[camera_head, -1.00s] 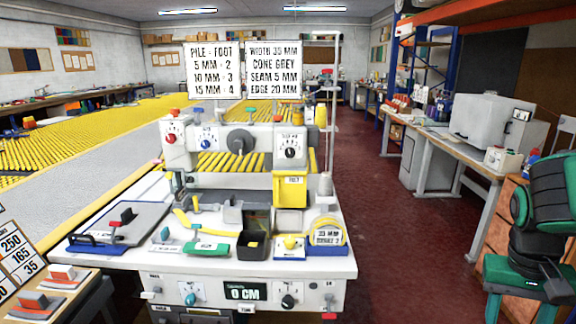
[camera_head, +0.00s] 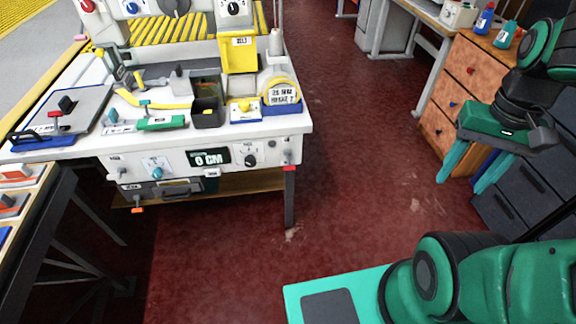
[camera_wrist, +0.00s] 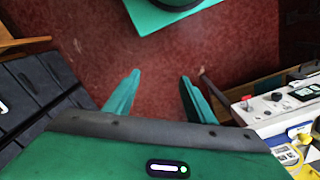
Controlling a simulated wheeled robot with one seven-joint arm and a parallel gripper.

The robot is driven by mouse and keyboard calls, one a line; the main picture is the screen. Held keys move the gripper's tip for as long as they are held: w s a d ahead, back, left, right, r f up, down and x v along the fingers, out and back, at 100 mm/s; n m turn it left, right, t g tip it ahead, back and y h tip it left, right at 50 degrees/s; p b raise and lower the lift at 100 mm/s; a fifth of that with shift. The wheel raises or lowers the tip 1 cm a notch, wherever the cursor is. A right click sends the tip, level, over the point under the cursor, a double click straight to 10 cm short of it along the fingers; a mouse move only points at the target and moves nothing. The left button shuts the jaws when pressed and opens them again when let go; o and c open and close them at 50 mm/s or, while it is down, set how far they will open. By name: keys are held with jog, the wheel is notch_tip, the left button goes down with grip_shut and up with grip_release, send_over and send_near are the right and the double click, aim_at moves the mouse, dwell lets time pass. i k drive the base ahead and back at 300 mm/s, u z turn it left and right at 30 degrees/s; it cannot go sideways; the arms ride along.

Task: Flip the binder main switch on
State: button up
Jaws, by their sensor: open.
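The binder (camera_head: 90,150) is a white machine table at the left of the head view. Its front panel carries a 0 CM display (camera_head: 209,157), a black knob (camera_head: 249,160), a teal knob (camera_head: 157,172), and a small red-tipped control (camera_head: 287,157) at the right end. Which control is the main switch, and its position, I cannot tell. My gripper (camera_head: 462,184) is open and empty, pointing down, well right of the binder. In the wrist view the fingers (camera_wrist: 160,76) are apart over bare floor, and part of the panel (camera_wrist: 262,114) shows at the right edge.
A wooden drawer cabinet (camera_head: 462,80) and dark drawers (camera_head: 500,205) stand close behind my gripper. A side table (camera_head: 25,200) with blocks is at the lower left. Open red floor (camera_head: 350,170) lies between the binder and my gripper.

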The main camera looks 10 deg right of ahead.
aim_at(287, 153)
jog(key=u, duration=0.95)
jog(key=k, duration=0.6)
jog(key=z, duration=0.95)
jog(key=i, duration=1)
